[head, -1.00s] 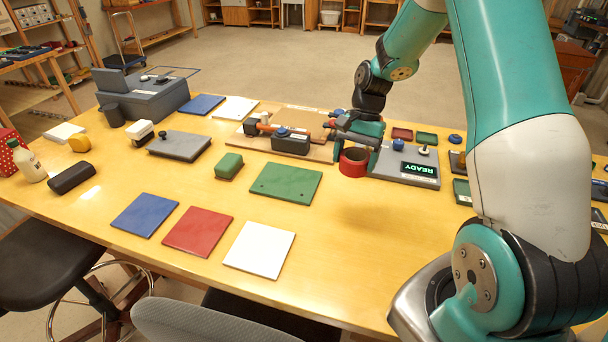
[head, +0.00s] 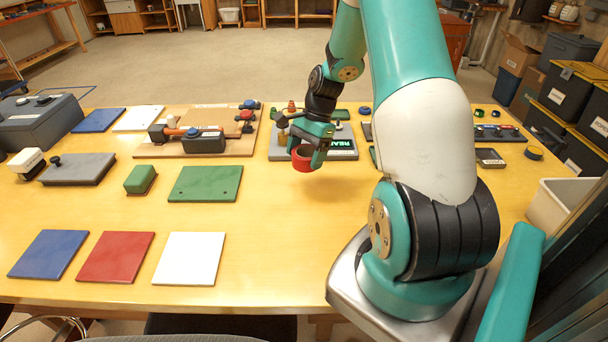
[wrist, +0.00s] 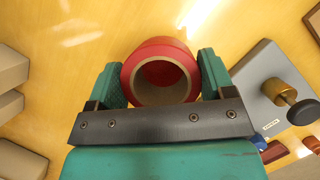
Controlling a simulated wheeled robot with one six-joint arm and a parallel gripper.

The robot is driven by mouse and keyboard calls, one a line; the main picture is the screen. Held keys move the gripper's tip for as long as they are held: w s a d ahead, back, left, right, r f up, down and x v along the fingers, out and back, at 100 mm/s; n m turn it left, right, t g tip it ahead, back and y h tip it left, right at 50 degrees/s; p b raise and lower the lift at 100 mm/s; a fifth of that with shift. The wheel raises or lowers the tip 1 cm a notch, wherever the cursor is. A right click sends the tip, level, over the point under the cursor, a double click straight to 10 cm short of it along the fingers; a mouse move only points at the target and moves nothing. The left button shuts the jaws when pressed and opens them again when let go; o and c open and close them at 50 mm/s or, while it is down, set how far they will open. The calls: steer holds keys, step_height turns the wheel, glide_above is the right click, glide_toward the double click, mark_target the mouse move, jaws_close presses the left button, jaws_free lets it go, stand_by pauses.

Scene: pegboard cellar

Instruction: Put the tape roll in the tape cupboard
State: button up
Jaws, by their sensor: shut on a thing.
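The tape roll (head: 301,159) is red with a pale inner core. My gripper (head: 311,156) is shut on it, and the roll appears to be held above the yellow table, in front of the grey panel with the READY display. In the wrist view the tape roll (wrist: 160,72) sits between the two teal fingers of my gripper (wrist: 161,84), its round opening facing the camera. I cannot make out a tape cupboard in any view.
The grey panel (head: 284,152) stands close behind the roll. A green plate (head: 205,183) and a white plate (head: 189,258) lie to the left. A pale bin (head: 560,204) stands at the right. The table in front of the roll is clear.

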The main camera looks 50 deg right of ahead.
mark_target(301, 189)
step_height(301, 189, down, 7)
steer(key=shift+f, duration=0.2)
stand_by(0.3)
steer(key=shift+f, duration=0.15)
steer(key=o, duration=0.9)
